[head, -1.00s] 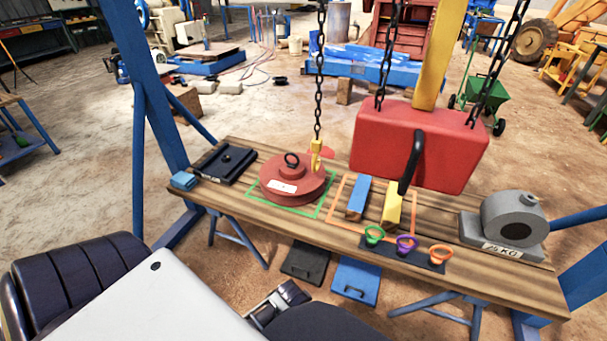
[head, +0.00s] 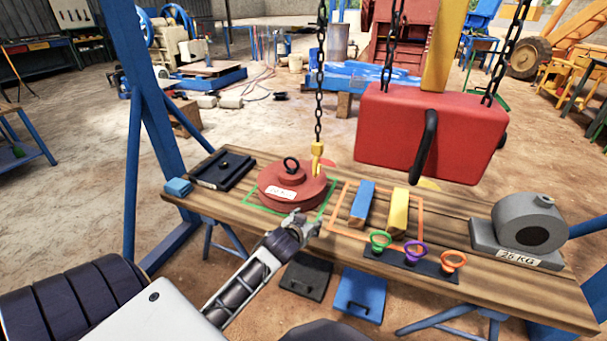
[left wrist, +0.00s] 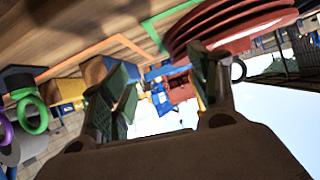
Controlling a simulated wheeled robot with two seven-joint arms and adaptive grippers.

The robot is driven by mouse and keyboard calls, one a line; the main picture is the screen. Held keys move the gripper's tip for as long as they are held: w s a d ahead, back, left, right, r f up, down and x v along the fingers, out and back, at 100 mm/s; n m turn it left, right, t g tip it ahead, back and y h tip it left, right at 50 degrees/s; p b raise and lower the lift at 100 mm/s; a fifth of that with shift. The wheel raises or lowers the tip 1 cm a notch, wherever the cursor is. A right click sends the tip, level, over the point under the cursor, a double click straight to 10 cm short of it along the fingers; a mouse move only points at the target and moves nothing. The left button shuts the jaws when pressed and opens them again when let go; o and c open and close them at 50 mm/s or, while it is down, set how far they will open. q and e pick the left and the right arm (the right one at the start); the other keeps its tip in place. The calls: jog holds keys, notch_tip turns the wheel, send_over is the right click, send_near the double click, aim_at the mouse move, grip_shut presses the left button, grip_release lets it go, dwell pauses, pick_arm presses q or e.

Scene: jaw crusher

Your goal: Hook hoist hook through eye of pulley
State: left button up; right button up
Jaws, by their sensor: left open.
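The red pulley (head: 292,190) lies on the wooden bench inside a green outline, with its dark eye (head: 291,164) standing up on top. The yellow hoist hook (head: 317,158) hangs on a chain just right of the eye, apart from it in the picture. My left gripper (head: 306,222) is in front of the pulley, near the bench's front edge, open and empty. In the left wrist view my left gripper's fingers (left wrist: 165,95) are spread, with the pulley's grooved edge (left wrist: 215,25) above and a dark ring (left wrist: 238,70) beside the right finger. My right gripper is out of view.
A red hoist body (head: 430,135) with a black handle hangs over the bench (head: 400,282). Blue (head: 362,203) and yellow (head: 398,212) blocks, coloured rings (head: 414,252) and a grey 25 KG weight (head: 522,228) stand to the right. A black plate (head: 222,169) lies left.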

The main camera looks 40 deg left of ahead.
pick_arm(q)
jog(key=w+a+r+t, duration=0.5)
jog(key=w+a+r, duration=0.2)
jog(key=r, duration=0.5)
jog(key=shift+w+a+r+n+t+y, duration=0.15)
jog(key=shift+w+r+n+t+y, duration=0.2)
jog(key=shift+w, duration=0.4)
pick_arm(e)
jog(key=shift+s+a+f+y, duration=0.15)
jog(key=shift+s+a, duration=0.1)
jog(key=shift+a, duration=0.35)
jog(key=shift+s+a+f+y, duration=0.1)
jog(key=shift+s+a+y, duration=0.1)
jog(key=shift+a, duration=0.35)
pick_arm(q)
jog(key=shift+w, duration=0.15)
